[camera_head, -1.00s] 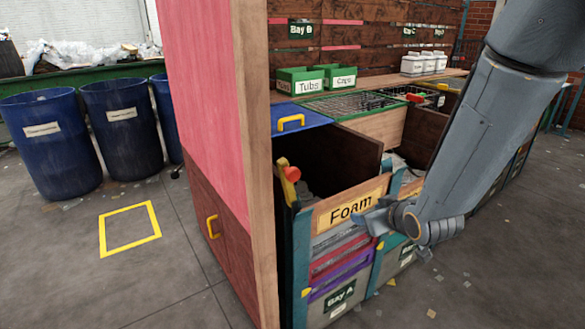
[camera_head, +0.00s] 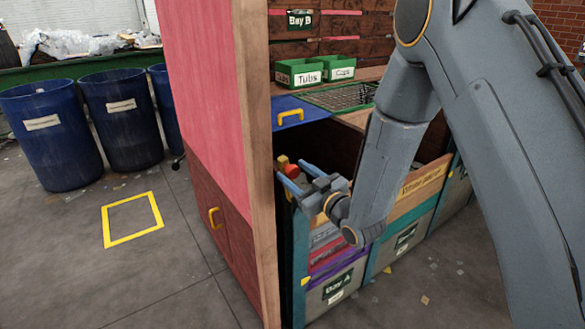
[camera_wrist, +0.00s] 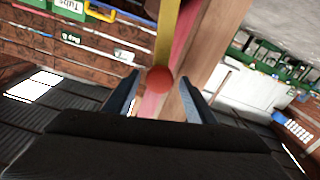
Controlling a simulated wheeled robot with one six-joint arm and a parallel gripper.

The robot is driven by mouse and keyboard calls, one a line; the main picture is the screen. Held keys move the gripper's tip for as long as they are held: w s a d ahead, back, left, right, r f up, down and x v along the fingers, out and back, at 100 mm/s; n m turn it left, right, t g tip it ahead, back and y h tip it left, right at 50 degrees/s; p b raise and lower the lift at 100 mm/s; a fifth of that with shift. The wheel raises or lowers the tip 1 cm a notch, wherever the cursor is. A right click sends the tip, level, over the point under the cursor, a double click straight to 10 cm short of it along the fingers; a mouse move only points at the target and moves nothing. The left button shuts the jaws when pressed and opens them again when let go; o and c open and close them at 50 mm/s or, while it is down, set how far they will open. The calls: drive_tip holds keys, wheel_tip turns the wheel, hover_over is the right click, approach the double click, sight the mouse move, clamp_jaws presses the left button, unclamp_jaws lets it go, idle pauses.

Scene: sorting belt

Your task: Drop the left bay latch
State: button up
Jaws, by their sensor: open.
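The left bay latch is a yellow lever with a red ball knob (camera_head: 292,169), at the left post of the Bay A front beside the pink panel. My gripper (camera_head: 294,175) is open, with its two blue-grey fingers reaching toward the knob. In the wrist view the red knob (camera_wrist: 159,80) shows between the spread finger tips (camera_wrist: 158,92), and the yellow lever (camera_wrist: 167,35) runs away from it. I cannot tell whether either finger touches the knob. My arm hides the Foam sign and part of the bay front.
The tall pink and brown panel (camera_head: 205,100) stands close on the left of the latch. A blue lid with a yellow handle (camera_head: 290,118) lies behind the bay. Green tubs (camera_head: 299,72) sit on the shelf. Blue barrels (camera_head: 52,130) and open floor are at the far left.

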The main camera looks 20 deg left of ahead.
drive_tip(key=shift+x, duration=0.9)
drive_tip(key=shift+c, duration=0.4)
clamp_jaws()
